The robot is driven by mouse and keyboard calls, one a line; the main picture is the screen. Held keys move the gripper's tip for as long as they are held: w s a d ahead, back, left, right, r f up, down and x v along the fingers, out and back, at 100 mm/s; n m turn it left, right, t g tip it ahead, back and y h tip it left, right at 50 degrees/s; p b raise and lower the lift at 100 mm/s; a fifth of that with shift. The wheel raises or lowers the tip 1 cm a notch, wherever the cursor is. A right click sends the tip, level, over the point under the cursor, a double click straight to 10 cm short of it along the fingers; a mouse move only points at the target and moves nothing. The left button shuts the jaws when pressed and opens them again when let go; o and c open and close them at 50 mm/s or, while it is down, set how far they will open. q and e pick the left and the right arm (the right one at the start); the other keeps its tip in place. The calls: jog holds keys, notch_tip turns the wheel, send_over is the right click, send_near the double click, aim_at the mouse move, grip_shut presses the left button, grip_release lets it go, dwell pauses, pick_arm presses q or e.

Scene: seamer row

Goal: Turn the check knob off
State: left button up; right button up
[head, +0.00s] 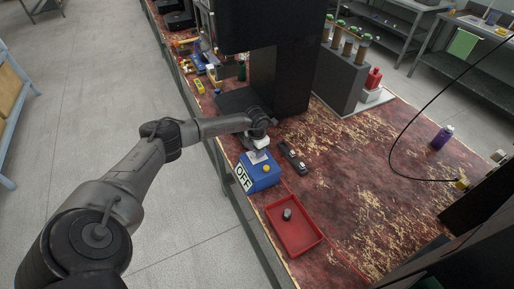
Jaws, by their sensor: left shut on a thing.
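A blue box (263,177) stands on the worn red bench top, with a white sign reading OFF (243,177) on its left side. A yellow button (266,168) and a pale plate (257,157) show on its top. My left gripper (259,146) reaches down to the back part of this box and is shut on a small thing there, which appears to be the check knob. The gripper hides the knob, so its turn position cannot be seen. My right gripper is not in view.
A red tray (305,239) with a dark round piece (287,214) lies in front of the box. A dark strip with buttons (292,158) lies to its right. A tall black machine (278,75) rises behind. A purple bottle (442,137) stands right; the bench between is mostly clear.

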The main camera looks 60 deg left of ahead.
pick_arm(q)
jog(key=shift+n, duration=0.3)
dwell(0.4)
jog(key=o, duration=0.9)
jog(key=shift+r, duration=0.5)
notch_tip(320, 180, up, 13)
jog(key=shift+f+p, duration=0.1)
jog(key=shift+p, duration=0.85)
